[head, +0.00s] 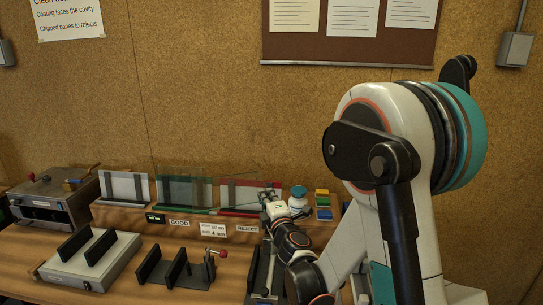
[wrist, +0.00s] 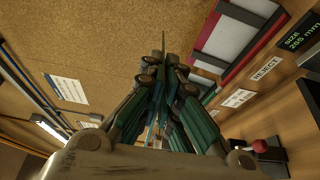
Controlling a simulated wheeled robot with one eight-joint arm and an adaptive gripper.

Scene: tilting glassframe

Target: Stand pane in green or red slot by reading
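My gripper (wrist: 162,60) is closed down to a narrow gap; a thin dark edge (wrist: 163,38) stands between its fingertips, apparently a pane seen edge-on. In the head view my gripper (head: 267,196) is at the right end of the shelf by the red slot (head: 238,212), with faint glass outlines to its left. The red slot also shows in the wrist view (wrist: 248,52). The green slot (head: 186,210) is left of it, with a teal-tinted panel behind. The labels are GOOD (head: 179,223) and REJECT (head: 247,229). A display (wrist: 303,33) seems to read SIZE 265 mm.
A grey fixture with black uprights (head: 90,262) and a black stand with a red knob (head: 180,270) occupy the bench. A grey box (head: 52,195) is at the left.

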